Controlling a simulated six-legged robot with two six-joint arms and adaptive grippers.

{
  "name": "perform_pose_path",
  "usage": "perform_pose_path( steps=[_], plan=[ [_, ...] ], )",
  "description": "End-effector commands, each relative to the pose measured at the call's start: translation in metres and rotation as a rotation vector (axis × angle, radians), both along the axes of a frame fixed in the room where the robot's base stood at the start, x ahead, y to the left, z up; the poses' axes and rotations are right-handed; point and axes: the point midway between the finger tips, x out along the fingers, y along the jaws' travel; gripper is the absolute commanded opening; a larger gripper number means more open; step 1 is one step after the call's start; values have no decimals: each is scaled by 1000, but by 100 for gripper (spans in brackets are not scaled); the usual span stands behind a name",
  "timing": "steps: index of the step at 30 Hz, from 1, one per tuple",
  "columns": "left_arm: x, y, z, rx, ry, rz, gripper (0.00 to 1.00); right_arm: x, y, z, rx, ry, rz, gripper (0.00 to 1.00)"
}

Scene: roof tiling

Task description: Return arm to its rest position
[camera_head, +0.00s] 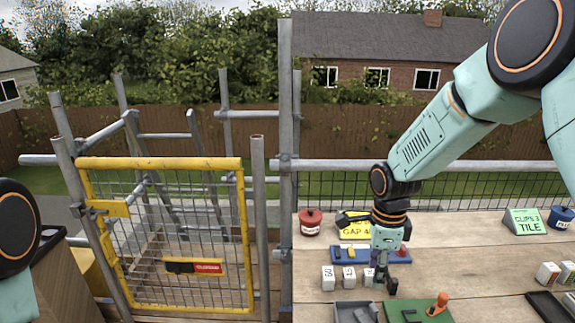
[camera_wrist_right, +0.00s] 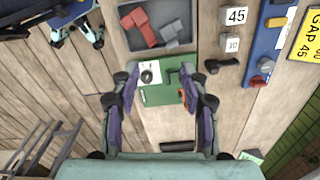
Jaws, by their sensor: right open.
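My right arm (camera_head: 440,130) reaches in from the upper right in the head view, and its gripper (camera_head: 380,280) hangs pointing down over the workbench (camera_head: 470,245), near the white number cubes. In the right wrist view the right gripper (camera_wrist_right: 161,85) has its two purple-padded fingers spread apart with nothing held between them. Beyond and below the fingers lies a green board (camera_wrist_right: 160,96) with a white patch and a dark knob. Only a rounded joint of my left arm (camera_head: 15,230) shows at the left edge of the head view; its gripper is out of sight.
White number cubes (camera_head: 328,277), a blue rack (camera_head: 318,254), a yellow gap sign (camera_head: 355,232) and a red pot (camera_head: 311,221) surround the gripper. A grey tray (camera_head: 355,307) is in front. A green sign (camera_head: 523,221) stands right; a yellow mesh gate (camera_head: 165,163) is left. Bare bench lies right of the gripper.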

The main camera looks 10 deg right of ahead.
Motion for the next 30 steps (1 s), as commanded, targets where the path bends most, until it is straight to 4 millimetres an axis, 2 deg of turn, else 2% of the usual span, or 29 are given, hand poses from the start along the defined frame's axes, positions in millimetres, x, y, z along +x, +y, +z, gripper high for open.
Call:
perform_pose_path(
  steps=[4, 8, 12, 18, 24, 30],
  plan=[
    [0, 0, 0, 0, 0, 0, 48, -16, 11, -26, 13, 10, 117, 45],
    [0, 0, 0, 0, 0, 0, 48, -48, 30, -70, 38, 7, 361, 45],
    [0, 0, 0, 0, 0, 0, 48, -91, 49, -114, 59, -5, 646, 45],
    [0, 0, 0, 0, 0, 0, 48, -161, 68, -159, 67, -22, 1042, 45],
    [0, 0, 0, 0, 0, 0, 48, -234, 77, -181, 52, -26, 1425, 45],
    [0, 0, 0, 0, 0, 0, 48, -290, 79, -185, 27, -14, 1743, 45]
  ],
)
